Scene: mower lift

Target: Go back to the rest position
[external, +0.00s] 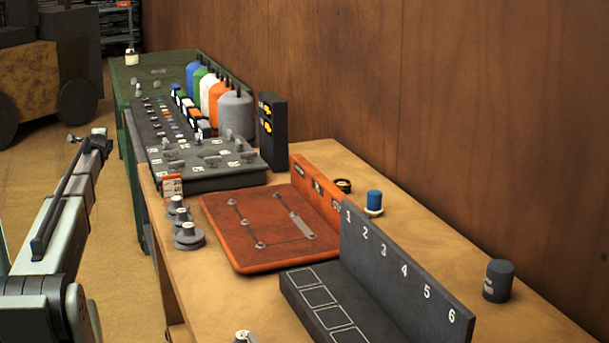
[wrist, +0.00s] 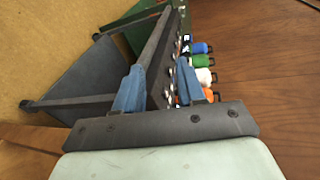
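My gripper (wrist: 160,68) shows in the wrist view with its two blue fingers apart. I see nothing held between them; a dark panel edge lies behind the gap. In the external view my arm (external: 48,235) stands at the left, beside the bench and over the floor. The fingers cannot be made out clearly there.
Coloured bottles (external: 236,112) stand near the wooden wall (external: 450,110).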

